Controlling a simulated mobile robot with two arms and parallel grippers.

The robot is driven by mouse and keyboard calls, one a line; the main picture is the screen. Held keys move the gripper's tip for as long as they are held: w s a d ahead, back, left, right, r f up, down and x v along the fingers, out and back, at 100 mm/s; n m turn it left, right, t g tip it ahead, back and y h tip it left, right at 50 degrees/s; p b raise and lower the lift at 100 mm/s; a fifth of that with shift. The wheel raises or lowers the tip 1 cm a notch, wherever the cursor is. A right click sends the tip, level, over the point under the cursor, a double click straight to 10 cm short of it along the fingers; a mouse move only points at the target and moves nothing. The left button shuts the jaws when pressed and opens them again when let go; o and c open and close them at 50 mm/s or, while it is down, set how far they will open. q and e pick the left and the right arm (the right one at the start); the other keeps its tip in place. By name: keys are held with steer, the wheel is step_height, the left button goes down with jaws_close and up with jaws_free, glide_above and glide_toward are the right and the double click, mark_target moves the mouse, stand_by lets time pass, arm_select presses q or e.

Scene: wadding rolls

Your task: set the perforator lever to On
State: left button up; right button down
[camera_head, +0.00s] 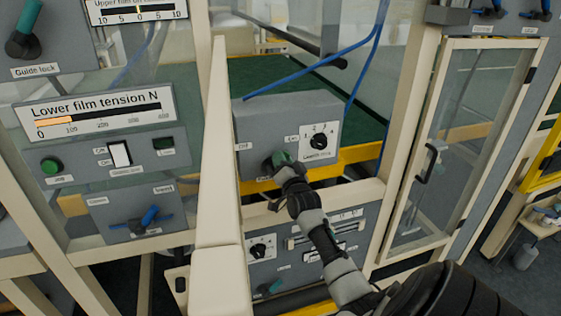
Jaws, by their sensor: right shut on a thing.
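The perforator lever (281,157) looks to be the green-tipped lever on the grey control box in the middle of the head view. The box (262,123) carries small "Off" and "On" labels, one on each side above the lever, and a numbered dial. My right gripper (284,166) is shut on the lever's green handle, and its fingers hide most of the lever. Its exact angle is hard to tell. My right arm comes in from the lower right. My left gripper is not in view.
A cream upright post (220,180) stands just left of the box. A panel with a dial and slots (310,243) sits below. A framed glass door (455,140) is at the right. Blue cables (330,58) run above the box. A lower film tension gauge (95,112) is at the left.

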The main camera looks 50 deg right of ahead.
steer(key=shift+f, duration=0.1)
stand_by(0.4)
steer(key=c, duration=1)
jaws_free()
steer(key=shift+o, duration=0.2)
steer(key=b+v, duration=0.2)
steer(key=v, duration=0.9)
steer(key=shift+f, duration=0.1)
